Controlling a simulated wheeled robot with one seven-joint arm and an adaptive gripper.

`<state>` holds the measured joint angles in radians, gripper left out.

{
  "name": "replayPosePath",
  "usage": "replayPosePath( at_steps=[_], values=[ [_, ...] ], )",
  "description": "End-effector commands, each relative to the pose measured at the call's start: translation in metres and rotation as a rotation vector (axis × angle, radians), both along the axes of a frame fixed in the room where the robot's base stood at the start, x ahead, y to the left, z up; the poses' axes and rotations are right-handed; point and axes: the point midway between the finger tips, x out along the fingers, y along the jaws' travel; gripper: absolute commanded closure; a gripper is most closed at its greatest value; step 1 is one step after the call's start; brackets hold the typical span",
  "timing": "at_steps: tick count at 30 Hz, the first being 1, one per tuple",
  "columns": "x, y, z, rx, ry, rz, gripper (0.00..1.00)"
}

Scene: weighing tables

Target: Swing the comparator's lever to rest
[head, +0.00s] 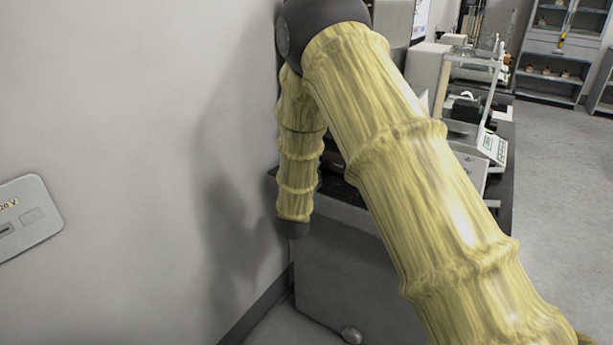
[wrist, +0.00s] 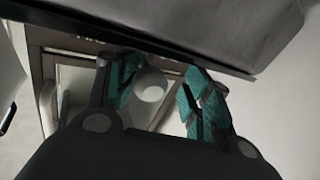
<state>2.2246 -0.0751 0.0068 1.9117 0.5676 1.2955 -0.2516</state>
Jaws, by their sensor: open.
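In the wrist view my gripper (wrist: 163,78) is open, with a teal-padded finger on each side. A pale round knob (wrist: 150,86) shows between the fingers, nearer the left one. I cannot tell whether it touches a pad, or whether it is the lever's end. Behind it is a light frame (wrist: 75,75) with a recessed panel, perhaps the comparator's housing. The gripper's dark body hides the lower part of this view. In the head view my yellow-sleeved arm covers the middle, and my gripper and the lever do not show.
A grey slab-like edge (wrist: 215,30) crosses the top of the wrist view, close above the fingers. In the head view a bench with a glass-framed instrument (head: 493,146) stands behind my arm. A wall is close on the left; open floor (head: 560,190) lies right.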

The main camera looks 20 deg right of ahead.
Motion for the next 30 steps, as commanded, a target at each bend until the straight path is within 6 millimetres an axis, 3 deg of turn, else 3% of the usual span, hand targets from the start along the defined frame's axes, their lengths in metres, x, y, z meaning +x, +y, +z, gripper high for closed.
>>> replayPosePath(
  at_steps=[15,21,30],
  values=[
    [-0.078,0.043,-0.006,0.004,0.013,0.004,0.4],
    [-0.091,0.048,-0.007,0.005,0.014,0.002,0.4],
    [-0.093,0.049,-0.007,0.005,0.015,0.002,0.4]
  ],
)
